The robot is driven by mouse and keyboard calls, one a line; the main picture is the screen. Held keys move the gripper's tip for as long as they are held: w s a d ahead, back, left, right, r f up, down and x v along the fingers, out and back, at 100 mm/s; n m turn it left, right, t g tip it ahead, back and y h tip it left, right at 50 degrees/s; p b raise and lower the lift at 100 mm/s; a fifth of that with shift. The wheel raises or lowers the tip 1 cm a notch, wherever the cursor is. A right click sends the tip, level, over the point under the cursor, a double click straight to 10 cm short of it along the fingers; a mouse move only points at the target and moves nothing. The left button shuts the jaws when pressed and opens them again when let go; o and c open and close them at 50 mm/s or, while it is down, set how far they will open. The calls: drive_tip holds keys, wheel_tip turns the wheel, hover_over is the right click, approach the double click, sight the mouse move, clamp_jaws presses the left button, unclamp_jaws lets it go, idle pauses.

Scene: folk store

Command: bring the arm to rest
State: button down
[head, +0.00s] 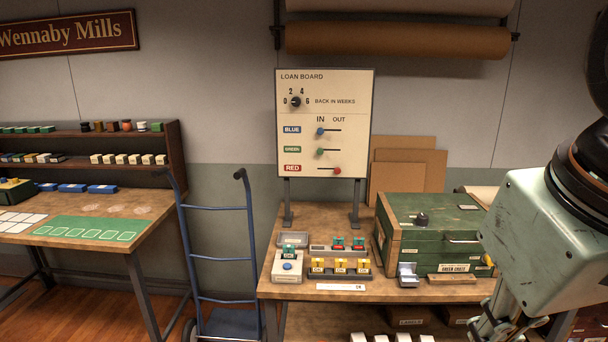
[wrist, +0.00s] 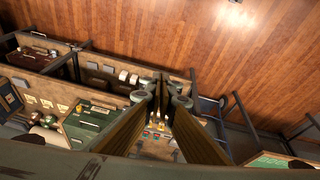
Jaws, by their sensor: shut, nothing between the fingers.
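My gripper (head: 492,328) hangs at the lower right of the head view, in front of the right end of the wooden bench (head: 335,221). Its lower part runs out of the picture there. In the wrist view my gripper (wrist: 164,78) shows its two fingers close together and holding nothing. The bench and the floor lie beyond the fingers in that view.
A green crate (head: 408,230) stands on the bench, left of my arm. A blue hand truck (head: 217,208) is left of the bench. Shelves with small goods (head: 90,145) are at far left.

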drive_tip(key=shift+s+a+f+m+y, duration=0.1)
drive_tip(key=shift+s+a+m, duration=0.1)
drive_tip(key=shift+s, duration=0.35)
drive_tip(key=shift+s+a+f+m+y, duration=0.1)
drive_tip(key=shift+s+a, duration=0.15)
drive_tip(key=shift+s, duration=0.3)
drive_tip(key=shift+s+a+f+m+y, duration=0.1)
drive_tip(key=shift+s+a, duration=0.1)
drive_tip(key=shift+s, duration=0.35)
